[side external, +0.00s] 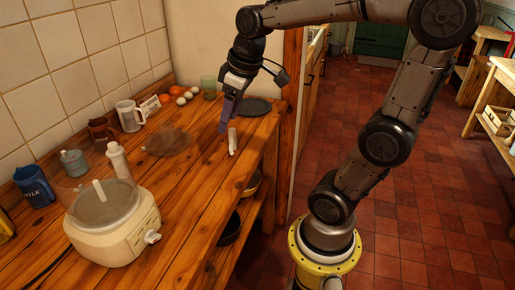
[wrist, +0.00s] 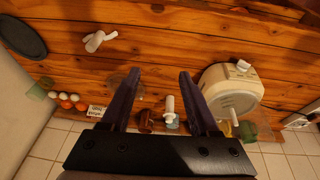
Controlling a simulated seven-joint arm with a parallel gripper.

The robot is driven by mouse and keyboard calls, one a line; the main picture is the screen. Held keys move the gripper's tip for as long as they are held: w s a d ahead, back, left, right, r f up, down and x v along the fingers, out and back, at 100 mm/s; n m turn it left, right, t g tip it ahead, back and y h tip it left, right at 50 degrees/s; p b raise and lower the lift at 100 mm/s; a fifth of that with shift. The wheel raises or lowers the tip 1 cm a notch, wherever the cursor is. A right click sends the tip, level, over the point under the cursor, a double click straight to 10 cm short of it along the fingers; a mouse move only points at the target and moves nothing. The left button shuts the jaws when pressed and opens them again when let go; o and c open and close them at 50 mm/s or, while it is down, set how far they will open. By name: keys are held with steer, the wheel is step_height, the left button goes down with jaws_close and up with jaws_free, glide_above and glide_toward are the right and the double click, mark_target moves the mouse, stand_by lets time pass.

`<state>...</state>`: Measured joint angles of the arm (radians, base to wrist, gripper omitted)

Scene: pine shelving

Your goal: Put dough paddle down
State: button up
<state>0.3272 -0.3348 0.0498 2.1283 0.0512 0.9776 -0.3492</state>
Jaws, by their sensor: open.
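The white dough paddle (side external: 232,141) lies on the wooden counter near its front edge. It also shows in the wrist view (wrist: 98,40), at the upper left, beyond and to the left of my fingers. My gripper (side external: 224,129) is above the counter beside the paddle, with its dark fingers pointing down. In the wrist view my gripper (wrist: 159,76) has its two fingers wide apart with nothing held between them. The paddle is clear of both fingers there.
A cream mixer with a clear bowl (side external: 112,240) stands at the near end of the counter. A dark plate (side external: 254,106) lies behind the gripper. A clear lid-like disc (side external: 168,142), mug (side external: 130,116), white bottle (side external: 117,161) and blue milk jug (side external: 34,186) are toward the tiled wall.

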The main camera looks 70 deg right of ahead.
steer(key=s+a+f+t, duration=0.1)
steer(key=s+a+f, duration=0.2)
steer(key=s+a, duration=0.4)
steer(key=s, duration=0.2)
steer(key=shift+s+a+t+y, duration=0.35)
steer(key=shift+a+t+y, duration=0.05)
